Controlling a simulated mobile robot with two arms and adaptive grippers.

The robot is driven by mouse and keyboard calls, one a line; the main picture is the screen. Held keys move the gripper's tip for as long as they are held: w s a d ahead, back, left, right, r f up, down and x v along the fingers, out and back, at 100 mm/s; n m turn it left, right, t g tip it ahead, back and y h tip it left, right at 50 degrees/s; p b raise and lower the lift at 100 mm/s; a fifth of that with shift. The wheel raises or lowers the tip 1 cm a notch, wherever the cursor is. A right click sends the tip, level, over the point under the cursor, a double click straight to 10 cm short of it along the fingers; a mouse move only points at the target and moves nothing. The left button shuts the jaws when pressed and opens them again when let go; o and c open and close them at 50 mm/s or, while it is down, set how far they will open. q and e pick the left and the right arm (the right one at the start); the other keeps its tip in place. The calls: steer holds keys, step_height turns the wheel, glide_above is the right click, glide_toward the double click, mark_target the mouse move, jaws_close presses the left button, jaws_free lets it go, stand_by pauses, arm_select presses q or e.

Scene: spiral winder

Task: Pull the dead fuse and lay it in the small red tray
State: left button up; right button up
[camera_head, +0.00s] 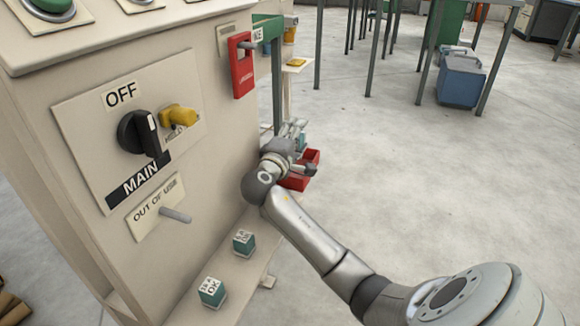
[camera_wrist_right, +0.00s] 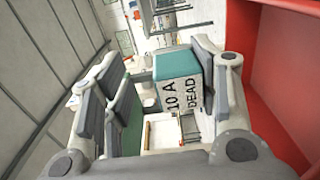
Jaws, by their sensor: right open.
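The dead fuse (camera_wrist_right: 178,85), a teal and white block marked "10 A DEAD", shows in the right wrist view between the fingers of my right gripper (camera_wrist_right: 160,78). The fingers are open, with a gap on the left side; the fuse is close to the right finger. I cannot tell whether it touches that finger or what it rests on. In the head view my right gripper (camera_head: 297,131) is beside the cabinet, at the small red tray (camera_head: 297,184), and partly hides it. A red wall (camera_wrist_right: 285,75) fills the right of the wrist view. My left gripper is not in view.
The cream cabinet (camera_head: 80,190) carries a black main switch (camera_head: 137,131) at OFF, a yellow knob (camera_head: 178,117) and a protruding peg (camera_head: 175,215). Two teal blocks (camera_head: 243,241) (camera_head: 212,291) stand on its ledge. A red tag (camera_head: 241,66) hangs above. Open floor lies right.

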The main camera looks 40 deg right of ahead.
steer(key=v, duration=1.2)
